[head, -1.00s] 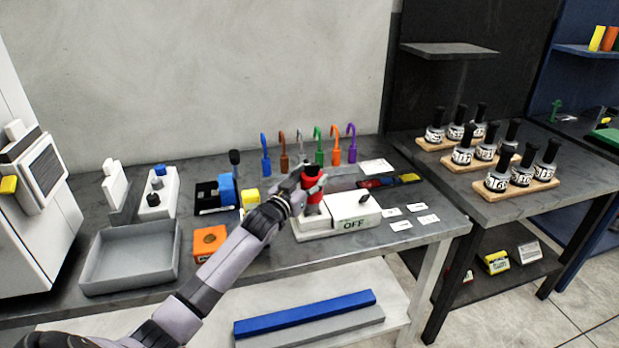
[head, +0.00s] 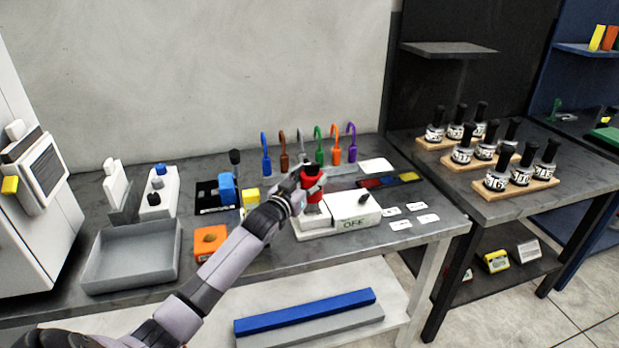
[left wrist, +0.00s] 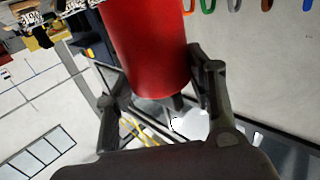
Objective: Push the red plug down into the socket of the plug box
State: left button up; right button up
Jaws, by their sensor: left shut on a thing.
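The red plug (head: 313,188) is upright at the left part of the white plug box (head: 357,212), which is marked OFF. My left gripper (head: 311,181) is shut on the plug, with its fingers on either side. In the left wrist view the red plug (left wrist: 150,45) fills the upper middle, between the two fingers of my left gripper (left wrist: 160,92). A dark, narrow part shows at the plug's end there. The socket is hidden behind the plug and gripper, so I cannot tell how deep the plug sits. My right gripper is not in view.
An orange block (head: 210,242), a blue device (head: 227,188) and a grey tray (head: 131,256) are to the left. The table's front edge is close to the box.

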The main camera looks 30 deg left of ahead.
pick_arm(q)
jog(key=shift+r, duration=0.1)
dwell(0.4)
jog(key=shift+f+b, duration=1.05)
jog(key=shift+f, duration=1.05)
jog(key=o, duration=1.5)
jog(key=shift+o, duration=0.3)
jog(key=shift+s, duration=0.15)
jog(key=s, duration=1.1)
jog(key=shift+s+d, duration=0.35)
jog(key=shift+d, duration=0.1)
